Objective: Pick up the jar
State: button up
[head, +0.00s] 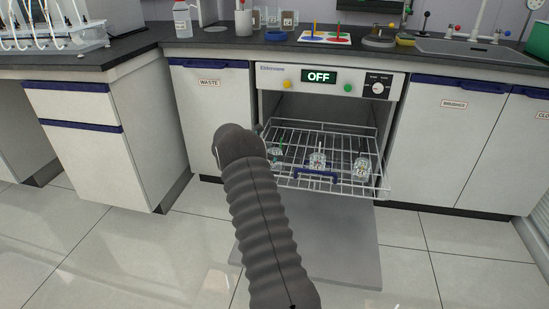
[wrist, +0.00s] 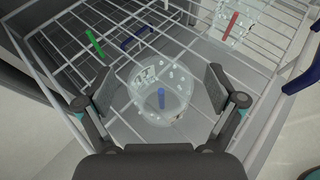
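In the wrist view a clear glass jar (wrist: 150,76) with white marks and a blue stick-like piece at its middle lies between the two fingers of my gripper (wrist: 160,90). The fingers are apart, with a visible gap on each side of the jar. The jar is over the wire rack; its base is hard to make out. A second clear jar (wrist: 238,36) with a red stick is at the upper right. In the head view jars (head: 317,162) (head: 361,168) stand in the pulled-out rack, and my arm hides my gripper.
The wire rack (head: 340,184) with its blue handle extends from the dishwasher (head: 330,85), whose display reads OFF. Its door (head: 340,245) lies open below. A green stick (wrist: 96,45) shows at the rack's left. The counter above (head: 225,38) holds bottles and other items.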

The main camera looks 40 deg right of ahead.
jog(key=c, duration=1.2)
jog(key=shift+c, duration=0.2)
notch_tip(320, 180, up, 14)
jog(key=p, duration=0.3)
notch_tip(320, 180, up, 8)
send_over(274, 151)
jog(key=shift+d, duration=0.1)
